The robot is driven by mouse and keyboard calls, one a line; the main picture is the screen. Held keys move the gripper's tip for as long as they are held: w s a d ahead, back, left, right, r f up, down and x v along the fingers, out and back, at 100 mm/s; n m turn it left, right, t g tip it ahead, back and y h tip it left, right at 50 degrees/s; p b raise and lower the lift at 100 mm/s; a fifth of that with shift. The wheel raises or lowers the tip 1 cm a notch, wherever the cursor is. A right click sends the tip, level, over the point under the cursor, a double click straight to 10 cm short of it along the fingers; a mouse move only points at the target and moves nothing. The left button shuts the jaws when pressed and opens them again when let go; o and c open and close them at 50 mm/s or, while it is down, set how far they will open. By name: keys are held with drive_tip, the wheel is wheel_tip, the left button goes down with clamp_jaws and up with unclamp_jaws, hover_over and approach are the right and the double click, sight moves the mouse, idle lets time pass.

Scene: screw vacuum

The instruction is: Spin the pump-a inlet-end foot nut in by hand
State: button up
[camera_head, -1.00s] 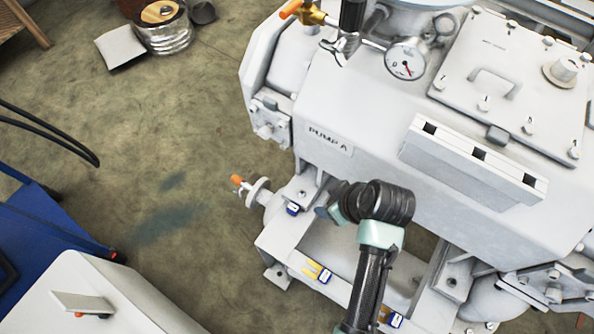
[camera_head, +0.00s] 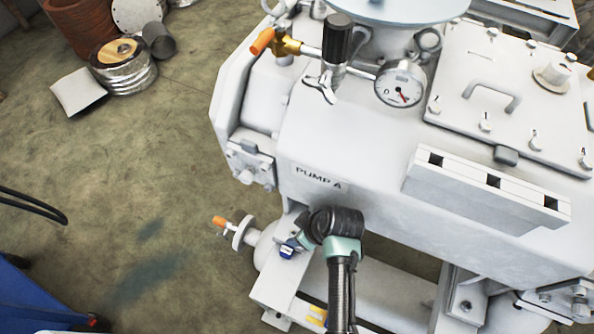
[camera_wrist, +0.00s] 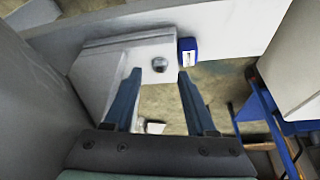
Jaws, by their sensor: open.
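Pump A (camera_head: 330,150) is a large pale grey housing with its name on the side. Its foot plate (camera_wrist: 115,70) shows in the wrist view, with a small grey foot nut (camera_wrist: 160,64) on it. My gripper (camera_wrist: 160,76) is open and empty, its two dark blue fingers apart. In that picture the nut shows just beyond and between the fingertips; I cannot tell the exact distance. In the head view my gripper (camera_head: 304,238) is beside the foot at the pump's left end. The nut is hidden there.
An orange-handled valve (camera_head: 232,230) sticks out left of the foot. Open floor (camera_head: 130,190) lies further left.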

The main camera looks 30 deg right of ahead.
sight(294, 234)
drive_tip(key=shift+x, duration=1.1)
clamp_jaws()
